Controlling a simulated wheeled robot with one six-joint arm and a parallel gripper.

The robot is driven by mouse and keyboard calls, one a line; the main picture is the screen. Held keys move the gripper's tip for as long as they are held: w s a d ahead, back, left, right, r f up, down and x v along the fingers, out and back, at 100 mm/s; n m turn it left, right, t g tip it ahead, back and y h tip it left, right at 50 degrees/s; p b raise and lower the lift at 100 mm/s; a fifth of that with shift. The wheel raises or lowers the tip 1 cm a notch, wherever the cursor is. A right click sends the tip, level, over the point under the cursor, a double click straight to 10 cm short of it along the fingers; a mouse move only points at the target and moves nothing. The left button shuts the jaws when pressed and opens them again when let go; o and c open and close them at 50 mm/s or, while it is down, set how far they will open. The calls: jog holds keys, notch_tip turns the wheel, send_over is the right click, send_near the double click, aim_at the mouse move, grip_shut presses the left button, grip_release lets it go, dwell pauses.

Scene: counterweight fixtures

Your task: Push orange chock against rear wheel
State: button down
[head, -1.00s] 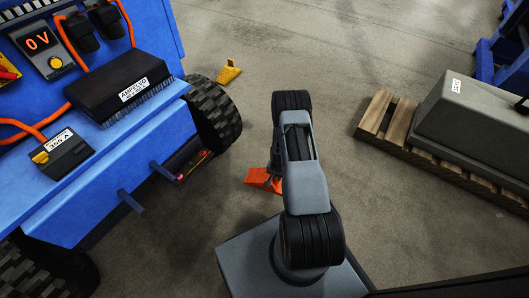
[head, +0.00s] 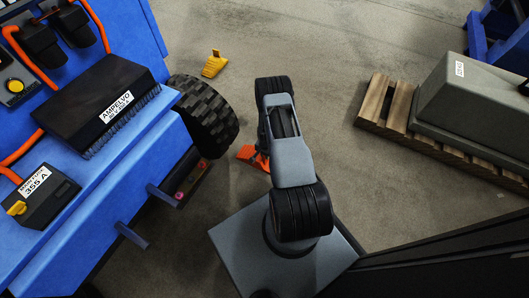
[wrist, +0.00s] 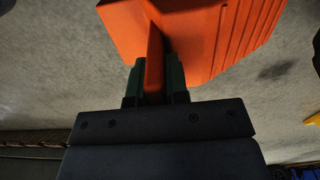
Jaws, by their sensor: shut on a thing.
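The orange chock (head: 247,154) lies on the floor just right of the rear wheel (head: 205,118), a black knobbly tyre on the blue vehicle. In the head view my arm covers part of the chock. A narrow strip of floor seems to show between chock and tyre; I cannot tell if they touch lower down. In the wrist view the chock (wrist: 225,40) fills the upper middle, with ribs on its right side. My gripper (wrist: 154,72) is shut on the chock's upright orange fin, one dark green finger on each side. The wheel is not clear in the wrist view.
A yellow chock (head: 214,64) stands on the floor beyond the wheel. A wooden pallet (head: 399,97) with a grey block (head: 455,110) is at the right. Blue pegs (head: 163,196) jut from the vehicle's side. Floor between arm and pallet is clear.

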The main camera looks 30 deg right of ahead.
jog(key=shift+d+f+b, duration=0.1)
jog(key=shift+f+b, duration=1.75)
jog(key=shift+f, duration=1.05)
jog(key=shift+f+b, duration=0.4)
jog(key=shift+b, duration=0.1)
jog(key=c, duration=1)
grip_release()
jog(key=shift+c, duration=0.2)
jog(key=shift+s, duration=0.1)
